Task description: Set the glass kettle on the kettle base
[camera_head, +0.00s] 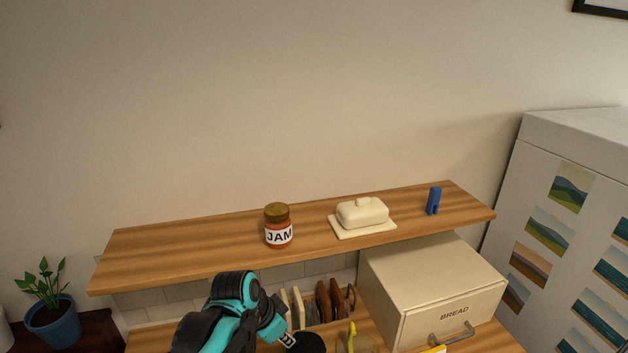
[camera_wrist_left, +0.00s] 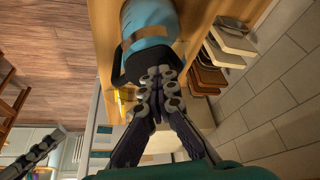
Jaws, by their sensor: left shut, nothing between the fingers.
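The glass kettle (camera_wrist_left: 148,22) shows in the left wrist view as a bluish glass body with a tan band and black parts. In the head view, a rounded black top (camera_head: 303,343), likely the kettle's, shows at the bottom edge. My left gripper (camera_wrist_left: 158,78) is shut and empty, its fingertips close in front of the kettle's black part; I cannot tell whether they touch. In the head view my left gripper (camera_head: 286,338) is mostly cut off beside the black top. A finger of my right gripper (camera_wrist_left: 38,155) seems to show at lower left. I cannot make out the kettle base.
A wooden shelf (camera_head: 190,250) above the counter holds a jam jar (camera_head: 278,228), a butter dish (camera_head: 362,213) and a blue object (camera_head: 433,201). A bread box (camera_head: 432,290) stands right, beside upright boards (camera_head: 322,301). A yellow item (camera_head: 352,333) is near the front. A plant (camera_head: 50,300) stands left.

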